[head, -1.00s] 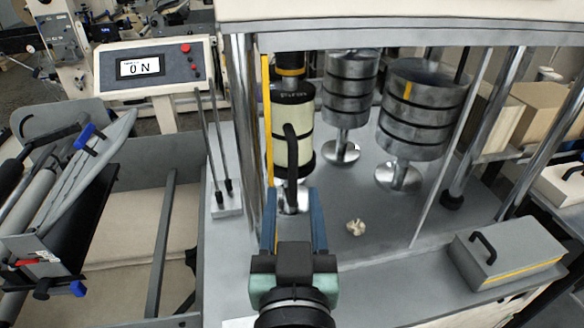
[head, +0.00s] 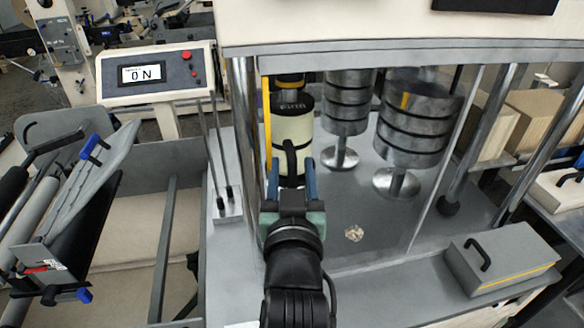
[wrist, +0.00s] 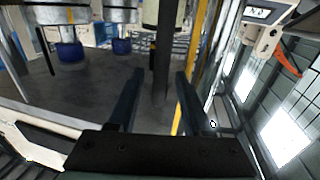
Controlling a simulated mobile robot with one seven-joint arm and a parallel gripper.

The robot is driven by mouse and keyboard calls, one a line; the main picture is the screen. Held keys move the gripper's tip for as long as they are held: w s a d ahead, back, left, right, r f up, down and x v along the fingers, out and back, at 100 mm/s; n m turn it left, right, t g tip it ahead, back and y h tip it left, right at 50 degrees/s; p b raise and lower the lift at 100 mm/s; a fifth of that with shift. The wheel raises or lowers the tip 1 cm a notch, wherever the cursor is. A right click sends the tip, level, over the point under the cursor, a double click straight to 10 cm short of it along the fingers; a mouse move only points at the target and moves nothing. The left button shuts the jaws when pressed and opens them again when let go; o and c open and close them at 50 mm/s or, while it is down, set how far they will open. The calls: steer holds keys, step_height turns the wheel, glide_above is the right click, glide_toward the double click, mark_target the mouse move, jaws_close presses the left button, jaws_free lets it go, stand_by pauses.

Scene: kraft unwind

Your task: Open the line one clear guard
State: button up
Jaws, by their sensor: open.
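The clear guard (head: 267,120) stands across the front of the machine bay. It is see-through and shows mainly by a yellow strip at its left and a pale line at its right; it looks closed. Its black handle (head: 289,150) shows just beyond my fingertips. My gripper (head: 290,168) is open at the handle. In the wrist view, an upright dark bar, which looks like the handle (wrist: 165,45), lies between the spread fingers of my gripper (wrist: 160,76). I cannot tell whether either finger touches it. The handle's lower part is hidden in the head view.
Behind the guard are a cream roll (head: 292,128), ringed metal rolls (head: 417,115) and a crumpled scrap (head: 354,233). A metal post (head: 245,120) stands just left of the guard. A grey box with a handle (head: 500,262) sits at the front right. A readout (head: 140,74) shows 0 N.

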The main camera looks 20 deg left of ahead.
jaws_close()
stand_by(1.3)
